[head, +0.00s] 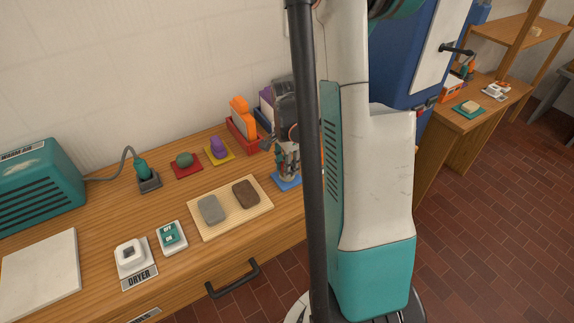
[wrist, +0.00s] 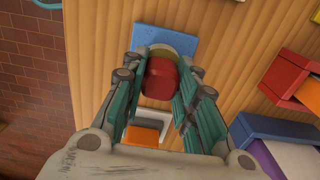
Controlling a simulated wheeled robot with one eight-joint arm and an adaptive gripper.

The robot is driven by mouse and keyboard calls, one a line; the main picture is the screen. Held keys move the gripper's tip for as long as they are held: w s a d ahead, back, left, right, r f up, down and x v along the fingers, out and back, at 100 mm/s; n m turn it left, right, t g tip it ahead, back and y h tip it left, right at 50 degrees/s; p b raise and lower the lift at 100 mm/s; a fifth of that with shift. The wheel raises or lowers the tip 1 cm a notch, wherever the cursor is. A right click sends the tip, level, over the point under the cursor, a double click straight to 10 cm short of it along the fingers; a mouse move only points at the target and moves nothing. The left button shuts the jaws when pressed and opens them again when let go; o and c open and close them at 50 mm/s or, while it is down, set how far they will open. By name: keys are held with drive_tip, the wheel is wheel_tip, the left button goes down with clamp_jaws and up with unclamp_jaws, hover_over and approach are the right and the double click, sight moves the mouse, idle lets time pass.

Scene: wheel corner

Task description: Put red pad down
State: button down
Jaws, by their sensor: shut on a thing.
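My gripper (wrist: 160,72) is shut on the red pad (wrist: 160,80), a rounded red block with a dull olive part at its far end. It is held between the two green-sided fingers. A flat blue mat (wrist: 170,36) lies just beyond the fingertips in the wrist view; whether the pad touches it I cannot tell. In the head view my gripper (head: 288,170) is low over the blue mat (head: 284,184), at the right part of the wooden bench. My black column partly covers that spot, and the red pad is not clearly visible there.
A wooden board (head: 229,222) with a grey block (head: 211,210) and a brown block (head: 245,194) lies left of the mat. Behind stand a red bin (head: 240,136) with orange items, a yellow mat (head: 230,160) with a purple piece, and a red mat (head: 184,173) with a green piece.

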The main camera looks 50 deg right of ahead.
drive_tip(key=c, duration=1.3)
unclamp_jaws()
drive_tip(key=shift+f, duration=0.1)
wheel_tip(320, 180, up, 12)
drive_tip(key=p, duration=0.4)
drive_tip(key=shift+r+p, duration=0.2)
drive_tip(key=shift+p, duration=0.1)
